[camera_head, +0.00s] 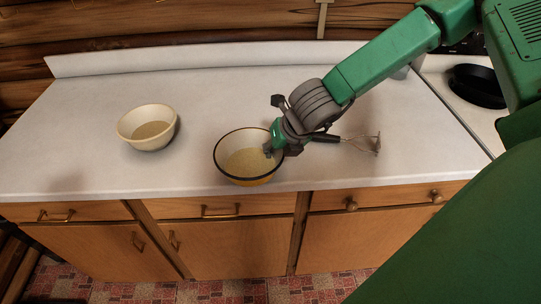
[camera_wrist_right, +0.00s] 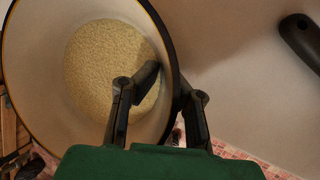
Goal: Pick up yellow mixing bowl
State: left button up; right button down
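The yellow mixing bowl (camera_head: 229,171) has a dark rim, a pale inside and a yellow lower outside. It is at the front edge of the white counter. My right gripper (camera_head: 270,151) is at the bowl's right rim. In the right wrist view the bowl (camera_wrist_right: 40,110) fills the left side, with a speckled yellowish bottom. There the right gripper (camera_wrist_right: 168,76) has one finger inside the bowl and one outside, drawn close together on the wall between them. The finger contact is partly hidden. My left gripper is not in view.
A cream bowl (camera_head: 148,140) stands on the counter (camera_head: 80,110) to the left. A utensil (camera_head: 362,143) with a dark handle lies just right of my gripper. A black pan (camera_head: 477,85) sits on the stove at right. The counter between the bowls is clear.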

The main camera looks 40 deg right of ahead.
notch_tip(320, 180, up, 27)
jog(key=p, duration=0.3)
jog(key=shift+f, duration=0.15)
jog(key=shift+d, duration=0.1)
